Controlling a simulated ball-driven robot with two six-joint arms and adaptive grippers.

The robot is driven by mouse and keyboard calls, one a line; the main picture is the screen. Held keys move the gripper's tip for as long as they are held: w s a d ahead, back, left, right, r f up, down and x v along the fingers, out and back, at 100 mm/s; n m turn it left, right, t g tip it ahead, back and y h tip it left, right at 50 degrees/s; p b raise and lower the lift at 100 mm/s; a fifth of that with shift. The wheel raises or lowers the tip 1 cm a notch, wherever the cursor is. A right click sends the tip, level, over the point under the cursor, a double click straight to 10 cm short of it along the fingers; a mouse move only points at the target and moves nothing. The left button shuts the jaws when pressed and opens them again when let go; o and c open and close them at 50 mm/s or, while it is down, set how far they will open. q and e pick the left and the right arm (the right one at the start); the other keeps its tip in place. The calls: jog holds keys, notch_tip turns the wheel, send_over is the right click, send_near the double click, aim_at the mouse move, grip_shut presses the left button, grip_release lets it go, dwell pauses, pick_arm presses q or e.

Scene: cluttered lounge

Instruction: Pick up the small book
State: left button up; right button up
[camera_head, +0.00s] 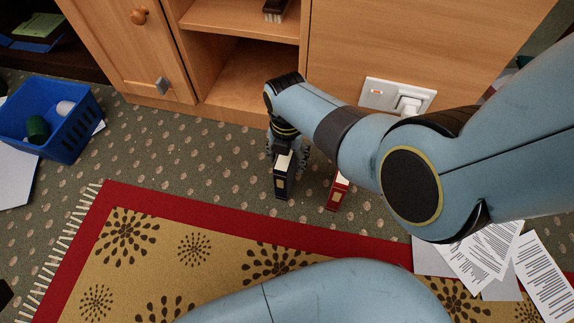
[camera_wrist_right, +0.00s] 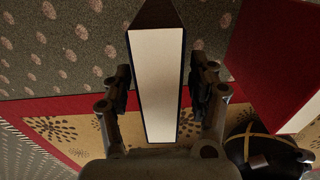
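A small dark book (camera_head: 282,183) with pale pages stands upright on the patterned carpet in the head view. Beside it on the right stands a small red book (camera_head: 339,191), partly behind my right arm. My right gripper (camera_head: 287,160) points down at the dark book. In the right wrist view the dark book's pale page edge (camera_wrist_right: 157,85) lies between the two fingers of the right gripper (camera_wrist_right: 162,75), which sit very close to its sides; whether they press on it cannot be told. The red book (camera_wrist_right: 268,60) is at the right there. My left gripper is out of view.
A wooden cabinet (camera_head: 245,113) with open shelves stands just behind the books. A blue basket (camera_head: 70,140) with a few items is at the left. A red-bordered rug (camera_head: 190,205) lies in front. Loose printed papers (camera_head: 480,250) lie at the right.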

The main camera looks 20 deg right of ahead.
grip_shut()
jog(key=shift+r, duration=0.15)
dwell(0.4)
